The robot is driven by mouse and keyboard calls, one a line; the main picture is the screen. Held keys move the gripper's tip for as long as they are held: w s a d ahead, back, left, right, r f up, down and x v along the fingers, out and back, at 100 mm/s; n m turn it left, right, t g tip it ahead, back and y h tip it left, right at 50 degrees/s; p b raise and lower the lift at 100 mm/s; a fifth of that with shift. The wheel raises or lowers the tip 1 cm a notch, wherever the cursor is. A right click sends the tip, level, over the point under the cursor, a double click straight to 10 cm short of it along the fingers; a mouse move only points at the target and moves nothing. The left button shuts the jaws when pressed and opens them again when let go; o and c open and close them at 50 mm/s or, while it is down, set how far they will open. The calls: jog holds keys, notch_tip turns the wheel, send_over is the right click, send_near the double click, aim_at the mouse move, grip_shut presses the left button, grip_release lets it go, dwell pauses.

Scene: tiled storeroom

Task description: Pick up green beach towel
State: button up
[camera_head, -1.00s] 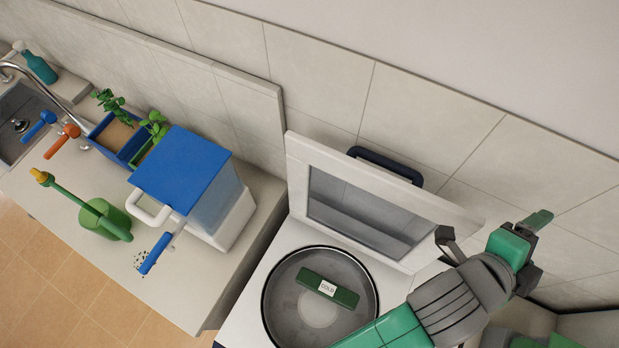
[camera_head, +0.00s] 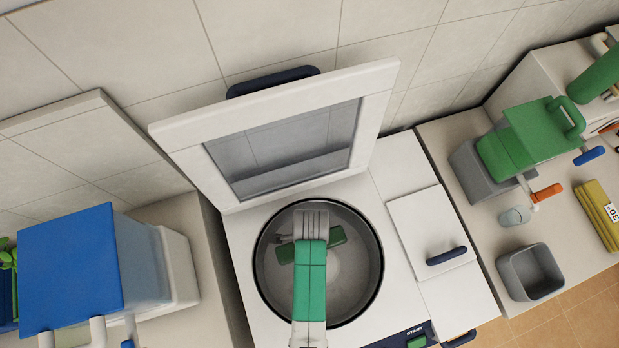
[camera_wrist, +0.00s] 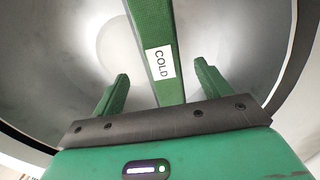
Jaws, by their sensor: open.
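The green beach towel (camera_head: 338,235) is a long, narrow folded piece lying in the bottom of the washer's round metal drum (camera_head: 373,270). My arm covers its middle in the head view. In the wrist view the towel (camera_wrist: 150,25) runs up the picture and bears a white label reading COLD. My gripper (camera_wrist: 161,72) is open and points down into the drum. Its two green fingers stand apart, one to each side of the towel, with visible gaps. I cannot tell how far above the towel the tips are. My arm hides the fingers in the head view.
The washer's white-framed lid (camera_head: 180,150) stands open behind the drum. A blue-topped box (camera_head: 70,265) is on the left counter.

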notch_tip(320, 180, down, 8)
jog(key=shift+w+d+r+b, duration=0.1)
jog(key=shift+r+b, duration=0.1)
jog(key=shift+b, duration=0.9)
jog(key=c, duration=1.2)
